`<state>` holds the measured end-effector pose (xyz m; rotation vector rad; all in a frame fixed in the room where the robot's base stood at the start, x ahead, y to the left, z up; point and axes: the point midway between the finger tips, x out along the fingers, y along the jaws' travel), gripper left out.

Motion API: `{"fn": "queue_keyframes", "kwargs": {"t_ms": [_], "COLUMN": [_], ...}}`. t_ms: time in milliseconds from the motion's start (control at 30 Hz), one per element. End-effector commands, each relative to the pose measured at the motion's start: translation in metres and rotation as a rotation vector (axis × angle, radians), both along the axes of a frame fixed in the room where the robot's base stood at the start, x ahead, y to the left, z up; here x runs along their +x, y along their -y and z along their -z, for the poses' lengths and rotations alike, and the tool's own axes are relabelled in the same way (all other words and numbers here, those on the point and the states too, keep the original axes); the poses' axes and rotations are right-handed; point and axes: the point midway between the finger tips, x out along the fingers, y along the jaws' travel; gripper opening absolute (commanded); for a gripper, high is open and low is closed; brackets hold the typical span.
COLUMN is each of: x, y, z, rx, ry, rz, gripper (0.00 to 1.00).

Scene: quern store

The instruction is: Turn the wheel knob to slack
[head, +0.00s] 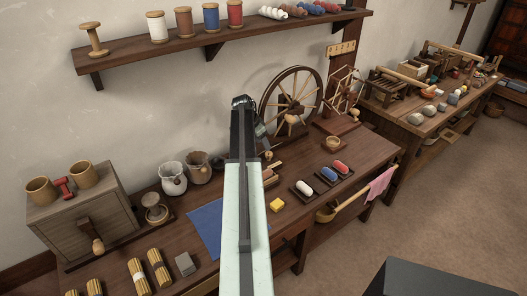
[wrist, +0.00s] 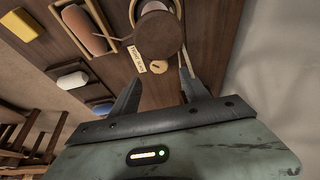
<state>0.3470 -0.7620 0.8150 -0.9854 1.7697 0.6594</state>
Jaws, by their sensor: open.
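The spinning wheel (head: 307,97) stands upright on the bench, partly hidden behind my arm in the head view. In the wrist view a small pale wooden knob (wrist: 158,67) lies beyond my fingertips, beside a round dark wooden piece (wrist: 158,36). A pale label (wrist: 137,60) with small writing, too small to read, is left of the knob. My gripper (wrist: 160,82) is open and empty, its two fingers on either side of the line to the knob. I see no contact. In the head view my arm hides much of this area.
A yellow block (head: 277,204) and coloured rolls (head: 329,174) in small trays lie on the bench to the right. A shelf (head: 215,43) with spools hangs above.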

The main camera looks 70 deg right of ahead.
Motion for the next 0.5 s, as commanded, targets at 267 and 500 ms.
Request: {"fn": "queue_keyframes", "kwargs": {"t_ms": [267,500], "x": [-0.009,-0.021], "y": [0.007,0.022], "z": [0.018,0.059], "rx": [0.0,0.001], "ry": [0.0,0.001], "rz": [0.009,0.013], "gripper": [0.54,0.54]}}
